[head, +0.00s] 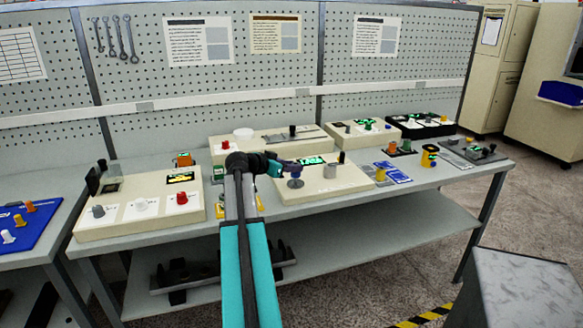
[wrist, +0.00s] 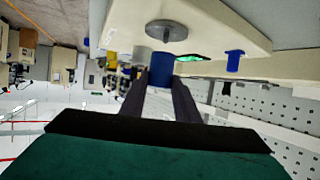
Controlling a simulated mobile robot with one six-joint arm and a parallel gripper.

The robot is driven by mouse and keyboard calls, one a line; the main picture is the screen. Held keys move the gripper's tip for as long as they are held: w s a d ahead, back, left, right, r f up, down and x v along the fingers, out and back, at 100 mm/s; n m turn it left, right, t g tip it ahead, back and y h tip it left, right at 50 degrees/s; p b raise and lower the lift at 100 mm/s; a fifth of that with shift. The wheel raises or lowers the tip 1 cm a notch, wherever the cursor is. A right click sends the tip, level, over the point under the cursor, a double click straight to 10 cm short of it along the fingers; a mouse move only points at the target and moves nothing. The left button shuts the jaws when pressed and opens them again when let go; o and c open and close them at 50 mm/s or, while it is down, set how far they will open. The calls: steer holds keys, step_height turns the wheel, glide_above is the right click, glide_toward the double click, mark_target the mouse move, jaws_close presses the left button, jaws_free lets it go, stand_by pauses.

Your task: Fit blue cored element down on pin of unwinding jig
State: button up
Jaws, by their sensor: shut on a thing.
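My gripper (head: 287,168) is shut on a blue cored element (head: 297,170). In the wrist view, which looks upside down, the blue element (wrist: 162,66) sits between the two dark fingers (wrist: 160,88). A cream jig board (head: 345,188) lies on the bench below it. The board carries a round grey disc (head: 295,184), also seen in the wrist view (wrist: 166,31). The element is held just above this disc, roughly in line with it. The pin is mostly hidden, and I cannot tell whether the element is around its tip.
The same board has a green display (head: 312,160) and a dark upright knob (head: 341,157). A cream board with knobs (head: 140,208) stands to the left. Another long cream board (head: 270,139) is behind. Blue cards (head: 392,172) and small parts lie to the right. A pegboard (head: 240,85) closes the back.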

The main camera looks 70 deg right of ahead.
steer(key=shift+f+b, duration=1.5)
steer(key=shift+b, duration=0.05)
stand_by(0.4)
steer(key=o, duration=1.1)
steer(key=shift+r, duration=0.1)
steer(key=shift+b+v, duration=0.75)
steer(key=shift+v, duration=6.15)
steer(key=shift+r, duration=0.15)
